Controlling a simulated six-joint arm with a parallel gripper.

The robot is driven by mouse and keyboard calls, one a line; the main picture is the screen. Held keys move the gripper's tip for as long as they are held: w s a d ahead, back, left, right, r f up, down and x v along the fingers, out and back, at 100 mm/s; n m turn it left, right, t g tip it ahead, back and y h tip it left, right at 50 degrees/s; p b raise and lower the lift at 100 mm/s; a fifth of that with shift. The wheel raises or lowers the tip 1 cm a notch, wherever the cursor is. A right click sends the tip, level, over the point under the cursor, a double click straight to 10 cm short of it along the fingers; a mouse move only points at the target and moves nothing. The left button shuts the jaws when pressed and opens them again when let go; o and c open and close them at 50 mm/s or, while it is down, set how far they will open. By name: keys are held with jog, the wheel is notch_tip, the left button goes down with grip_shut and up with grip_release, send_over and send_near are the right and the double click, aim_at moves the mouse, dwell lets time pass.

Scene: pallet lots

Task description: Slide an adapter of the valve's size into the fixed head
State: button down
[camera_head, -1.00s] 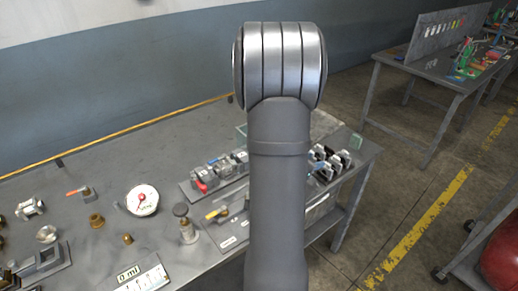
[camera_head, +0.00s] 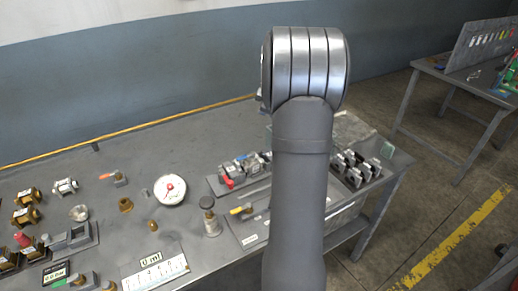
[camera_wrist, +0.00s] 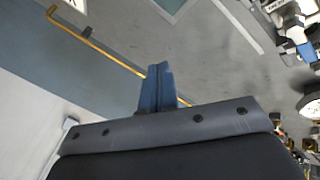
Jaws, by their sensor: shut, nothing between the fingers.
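My gripper (camera_wrist: 158,88) shows in the wrist view with its blue-grey fingers together and nothing between them, above a bare part of the bench. In the head view my arm hides it. Small brass fittings, one wider (camera_head: 125,205) and one smaller (camera_head: 152,225), stand on the bench; I cannot tell which fits which valve. A grey fixture (camera_head: 72,240) at the left may be the fixed head. Valves with a red handle (camera_head: 229,183), a yellow handle (camera_head: 241,210) and an orange handle (camera_head: 108,176) lie on the bench.
A round white gauge (camera_head: 170,189) and a dark-capped post (camera_head: 209,220) stand mid-bench. A white scale plate (camera_head: 158,272) lies at the front. Brass blocks (camera_head: 25,215) crowd the left. Another table (camera_head: 465,85) stands at the right.

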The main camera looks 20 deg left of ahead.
aim_at(253, 153)
jog(key=s+d+n+g+h, duration=0.4)
jog(key=s+n+g, duration=0.1)
jog(key=s+n, duration=0.3)
notch_tip(253, 153, down, 9)
jog(key=shift+w+f, duration=0.1)
jog(key=shift+w, duration=0.05)
jog(key=shift+s+a, duration=0.9)
jog(key=shift+a, duration=0.1)
jog(key=shift+s+a, duration=0.5)
jog(key=shift+s+a, duration=0.75)
jog(key=shift+s, duration=0.05)
